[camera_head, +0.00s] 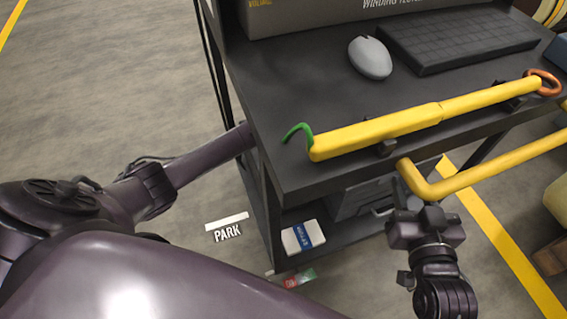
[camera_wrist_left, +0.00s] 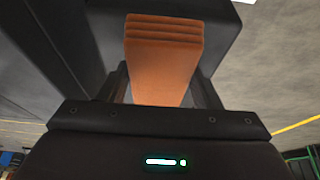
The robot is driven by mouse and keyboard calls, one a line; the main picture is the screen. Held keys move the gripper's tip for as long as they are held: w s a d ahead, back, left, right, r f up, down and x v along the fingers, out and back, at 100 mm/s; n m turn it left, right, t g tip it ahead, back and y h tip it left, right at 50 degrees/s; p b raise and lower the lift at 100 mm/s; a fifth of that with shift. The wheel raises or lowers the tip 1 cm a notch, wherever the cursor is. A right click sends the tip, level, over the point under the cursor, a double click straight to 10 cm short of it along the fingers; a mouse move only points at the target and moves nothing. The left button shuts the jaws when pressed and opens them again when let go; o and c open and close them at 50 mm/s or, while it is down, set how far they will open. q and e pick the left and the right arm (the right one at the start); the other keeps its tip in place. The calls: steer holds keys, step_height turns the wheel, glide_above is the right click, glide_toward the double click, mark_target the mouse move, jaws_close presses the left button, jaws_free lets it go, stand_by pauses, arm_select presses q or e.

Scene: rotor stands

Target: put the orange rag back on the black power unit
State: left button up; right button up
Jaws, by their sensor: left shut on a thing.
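The orange rag (camera_wrist_left: 165,62), a folded stack, sits between the fingers of my left gripper (camera_wrist_left: 160,92), which is shut on it. Behind the rag is a dark block (camera_wrist_left: 222,35) that looks like the black power unit; I cannot tell whether the rag touches it. In the head view my left arm reaches in behind the cart's leg, and the tabletop hides the gripper and rag. My right gripper (camera_head: 418,208) is below the yellow bar at the cart's front; its jaw gap is unclear.
The black cart top (camera_head: 290,100) holds a grey mouse (camera_head: 370,57), a keyboard (camera_head: 455,40) and a yellow tool (camera_head: 400,125). A yellow bar (camera_head: 480,175) juts from the front. A white and blue pack (camera_head: 302,236) lies on the lower shelf. Floor at left is clear.

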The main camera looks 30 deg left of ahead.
arm_select(q)
steer(key=shift+f, duration=0.15)
steer(key=o, duration=0.9)
arm_select(e)
steer(key=shift+w+r, duration=0.1)
steer(key=shift+r, duration=0.2)
